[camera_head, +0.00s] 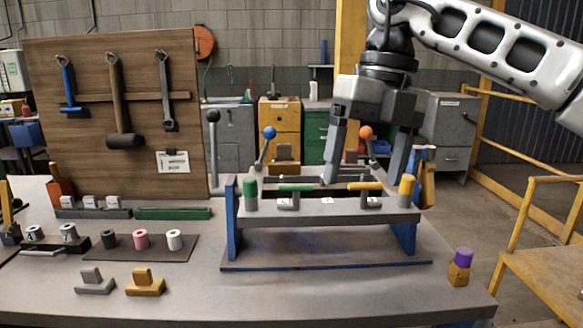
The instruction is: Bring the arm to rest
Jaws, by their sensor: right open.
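My right arm comes in from the upper right. My right gripper (366,174) points down, its two fingers spread wide and nothing between them. It hangs over the right part of a grey bench fixture (335,213) with blue legs. The left finger's tip is close to the fixture's top; I cannot tell if it touches. My left gripper does not show.
Levers with a blue knob (269,132) and an orange knob (366,132) stand near the gripper. A wooden tool board (190,80) stands at left. A purple-topped piece (461,258) is at the right edge. The front tabletop is mostly clear.

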